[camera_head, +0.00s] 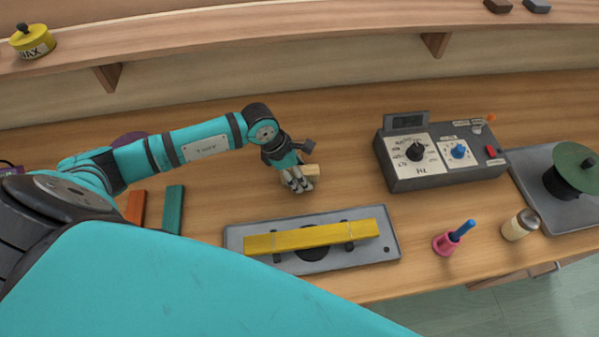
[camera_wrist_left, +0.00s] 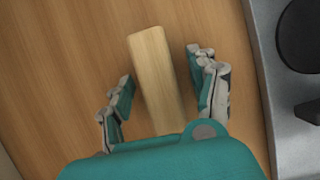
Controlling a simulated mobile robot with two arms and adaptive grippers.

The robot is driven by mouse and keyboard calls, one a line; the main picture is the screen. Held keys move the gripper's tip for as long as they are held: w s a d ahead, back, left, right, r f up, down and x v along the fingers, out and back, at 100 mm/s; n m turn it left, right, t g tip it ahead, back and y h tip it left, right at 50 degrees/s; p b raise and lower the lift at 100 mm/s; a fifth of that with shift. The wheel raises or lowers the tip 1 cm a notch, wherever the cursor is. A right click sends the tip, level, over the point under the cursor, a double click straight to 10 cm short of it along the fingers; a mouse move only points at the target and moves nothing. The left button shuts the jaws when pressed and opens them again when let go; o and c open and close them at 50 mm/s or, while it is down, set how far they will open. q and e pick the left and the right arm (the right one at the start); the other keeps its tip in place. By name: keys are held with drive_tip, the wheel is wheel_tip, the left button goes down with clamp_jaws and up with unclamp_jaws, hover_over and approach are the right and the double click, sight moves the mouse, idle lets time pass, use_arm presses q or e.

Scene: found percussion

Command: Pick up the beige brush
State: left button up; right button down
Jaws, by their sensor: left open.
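The beige brush (camera_wrist_left: 155,75) shows in the left wrist view as a pale wooden block on the brown table, slightly tilted in the picture. My left gripper (camera_wrist_left: 162,90) is open, with one finger on each side of the block and gaps between fingers and block. The block's near end is hidden behind the gripper's palm. In the head view the left gripper (camera_head: 298,184) is low over the table, and a small part of the beige brush (camera_head: 312,170) shows beside it. Bristles are not visible. My right gripper is not in view.
A grey tray (camera_head: 390,248) with a yellow bar (camera_head: 315,236) lies in front of the gripper. A grey control box (camera_head: 440,172) stands to the right. A pink holder (camera_head: 445,244) with a blue handle and a small jar (camera_head: 519,225) stand near the front edge.

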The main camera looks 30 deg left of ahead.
use_arm(q)
drive_tip(key=shift+f, duration=0.15)
clamp_jaws()
idle(0.5)
